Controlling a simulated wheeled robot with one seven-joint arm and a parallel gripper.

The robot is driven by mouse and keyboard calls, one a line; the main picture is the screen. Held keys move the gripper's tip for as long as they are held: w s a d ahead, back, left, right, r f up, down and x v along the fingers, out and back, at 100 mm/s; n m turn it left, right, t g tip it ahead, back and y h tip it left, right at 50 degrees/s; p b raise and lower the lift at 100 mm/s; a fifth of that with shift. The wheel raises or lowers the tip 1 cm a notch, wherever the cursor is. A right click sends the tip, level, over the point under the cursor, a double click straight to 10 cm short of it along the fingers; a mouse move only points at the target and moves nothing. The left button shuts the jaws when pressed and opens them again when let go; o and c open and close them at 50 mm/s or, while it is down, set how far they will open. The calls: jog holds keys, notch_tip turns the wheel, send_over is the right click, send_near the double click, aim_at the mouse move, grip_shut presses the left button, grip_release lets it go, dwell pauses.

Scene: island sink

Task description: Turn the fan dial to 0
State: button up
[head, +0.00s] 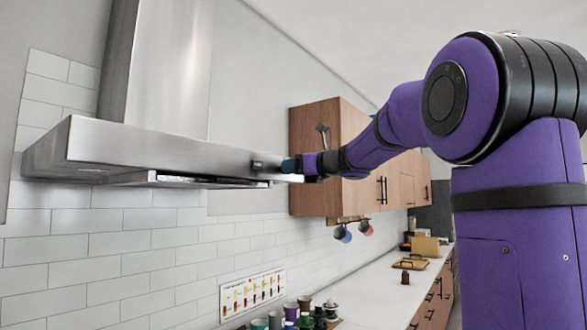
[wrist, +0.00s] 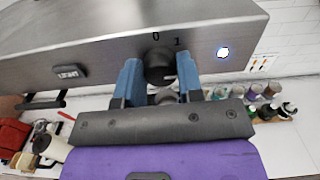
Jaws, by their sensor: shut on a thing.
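The fan dial (wrist: 160,64) is a round black knob on the front face of the steel range hood (wrist: 100,48). The figures 0 and 1 are printed just above it, 0 to the left and 1 to the right. My gripper (wrist: 160,72) has its two blue fingers on either side of the dial and is shut on it. I cannot make out clearly where the dial's pointer sits. In the head view my gripper (head: 284,165) reaches the right part of the hood's front (head: 130,140), and the fingers largely hide the dial.
Wooden wall cabinets (head: 320,160) hang beyond my wrist. Below, the counter (head: 385,285) holds several bottles, jars and boards.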

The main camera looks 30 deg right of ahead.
jog(key=shift+a+f+n, duration=0.1)
jog(key=shift+f+n, duration=0.05)
jog(key=shift+n, duration=4.2)
jog(key=shift+f+n, duration=0.1)
jog(key=shift+n, duration=4.25)
jog(key=o, duration=0.9)
jog(key=shift+s, duration=0.1)
jog(key=v, duration=1)
jog(key=shift+s+r, duration=0.1)
jog(key=shift+s, duration=0.25)
